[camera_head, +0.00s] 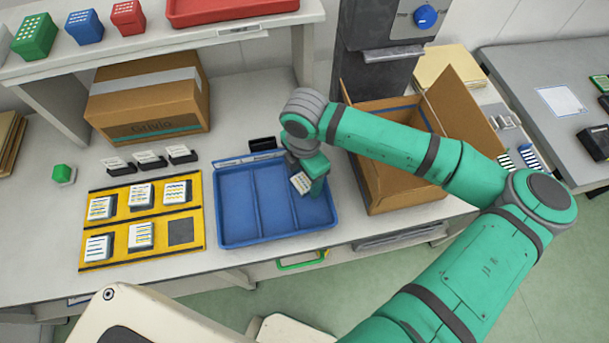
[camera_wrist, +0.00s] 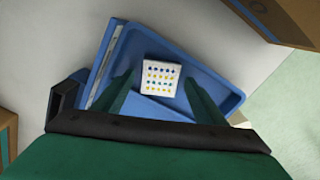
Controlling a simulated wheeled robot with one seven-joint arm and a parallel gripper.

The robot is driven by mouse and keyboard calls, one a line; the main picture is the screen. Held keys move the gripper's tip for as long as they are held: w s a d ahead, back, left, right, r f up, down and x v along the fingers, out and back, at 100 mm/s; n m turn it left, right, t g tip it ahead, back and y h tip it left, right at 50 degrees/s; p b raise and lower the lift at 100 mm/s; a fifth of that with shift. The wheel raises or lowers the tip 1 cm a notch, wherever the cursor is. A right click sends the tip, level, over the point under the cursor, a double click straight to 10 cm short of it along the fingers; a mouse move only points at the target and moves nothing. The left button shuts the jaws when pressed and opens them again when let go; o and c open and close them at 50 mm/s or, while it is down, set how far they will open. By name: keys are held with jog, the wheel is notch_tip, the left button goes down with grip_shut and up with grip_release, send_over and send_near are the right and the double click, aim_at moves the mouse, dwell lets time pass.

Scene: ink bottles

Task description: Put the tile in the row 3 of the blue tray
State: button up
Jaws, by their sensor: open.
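The white tile with rows of coloured dots (camera_wrist: 160,77) shows in the wrist view between and just beyond my fingertips. In the head view the tile (camera_head: 300,183) is over the right-hand compartment of the blue tray (camera_head: 236,206), partly covered by my gripper. I cannot tell whether it lies flat on the tray floor. The tray has three long compartments side by side; the left and middle ones look empty. My gripper (camera_wrist: 163,93) is open, its fingers apart on either side of the tile. In the head view my gripper (camera_head: 314,178) is low over the tray's right side.
A yellow board (camera_head: 146,215) with several tiles and one dark empty square (camera_head: 181,231) lies left of the tray. Black labelled holders (camera_head: 150,160) stand behind it. An open cardboard box (camera_head: 385,185) stands close right of the tray. A closed box (camera_head: 147,98) sits under the shelf.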

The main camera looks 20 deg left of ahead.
aim_at(304, 181)
notch_tip(304, 181, up, 12)
dwell(0.5)
dwell(0.5)
